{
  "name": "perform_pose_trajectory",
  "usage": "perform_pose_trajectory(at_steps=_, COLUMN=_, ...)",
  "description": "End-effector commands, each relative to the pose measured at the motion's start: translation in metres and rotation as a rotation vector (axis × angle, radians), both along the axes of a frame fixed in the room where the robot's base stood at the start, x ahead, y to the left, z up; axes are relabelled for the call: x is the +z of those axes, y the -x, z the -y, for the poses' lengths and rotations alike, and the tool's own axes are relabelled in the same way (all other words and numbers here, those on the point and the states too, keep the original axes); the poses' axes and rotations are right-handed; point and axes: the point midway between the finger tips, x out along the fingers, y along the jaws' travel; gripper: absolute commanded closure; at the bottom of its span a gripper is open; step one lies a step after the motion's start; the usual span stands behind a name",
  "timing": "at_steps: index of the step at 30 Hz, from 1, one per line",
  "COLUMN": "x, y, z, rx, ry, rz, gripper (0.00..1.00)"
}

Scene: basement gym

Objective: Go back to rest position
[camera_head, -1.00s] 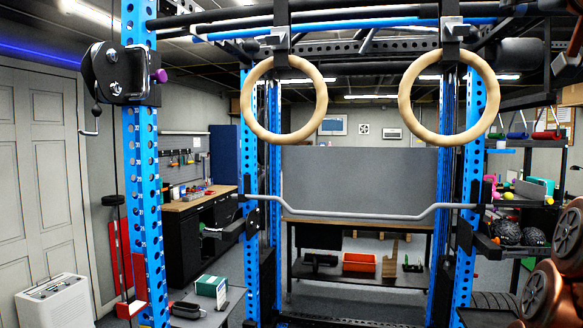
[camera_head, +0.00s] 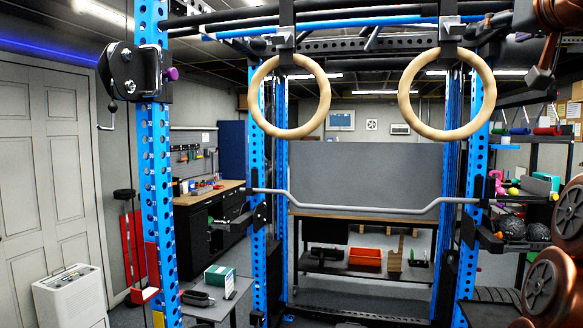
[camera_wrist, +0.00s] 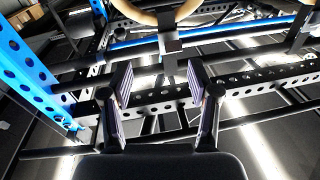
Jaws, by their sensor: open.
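My gripper (camera_wrist: 160,78) is open in the wrist view. Its two dark padded fingers stand apart with nothing between them. Beyond the fingers are the rack's black and blue top bars and the ceiling lights. In the head view, the dark end of my gripper (camera_head: 541,76) shows at the upper right, in front of the rack's right side. Copper-coloured joints of my arm show at the right edge, and part of the arm is cut off by the frame.
A blue rack (camera_head: 156,190) fills the front, with two wooden rings (camera_head: 254,100) hanging from its top. A bent bar (camera_head: 365,209) crosses it. A small grey table (camera_head: 215,310) stands at lower left beside a white appliance (camera_head: 72,297). Shelves (camera_head: 535,200) are at right.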

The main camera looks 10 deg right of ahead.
Motion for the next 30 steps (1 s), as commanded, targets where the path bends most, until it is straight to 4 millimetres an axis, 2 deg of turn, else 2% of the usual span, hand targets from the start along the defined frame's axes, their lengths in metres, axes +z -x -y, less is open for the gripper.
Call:
perform_pose_trajectory(at_steps=1, x=-0.009, y=-0.013, z=-0.003, rx=0.024, ry=-0.027, rz=-0.031, gripper=0.4)
perform_pose_trajectory(at_steps=5, x=-0.031, y=-0.039, z=-0.014, rx=0.076, ry=-0.084, rz=-0.104, gripper=0.4)
perform_pose_trajectory(at_steps=9, x=-0.062, y=-0.068, z=-0.029, rx=0.128, ry=-0.143, rz=-0.195, gripper=0.4)
perform_pose_trajectory(at_steps=16, x=-0.12, y=-0.103, z=-0.064, rx=0.206, ry=-0.221, rz=-0.351, gripper=0.4)
perform_pose_trajectory(at_steps=22, x=-0.177, y=-0.122, z=-0.101, rx=0.263, ry=-0.273, rz=-0.496, gripper=0.4)
perform_pose_trajectory(at_steps=26, x=-0.215, y=-0.126, z=-0.127, rx=0.294, ry=-0.297, rz=-0.589, gripper=0.4)
perform_pose_trajectory(at_steps=30, x=-0.262, y=-0.126, z=-0.154, rx=0.323, ry=-0.321, rz=-0.697, gripper=0.4)
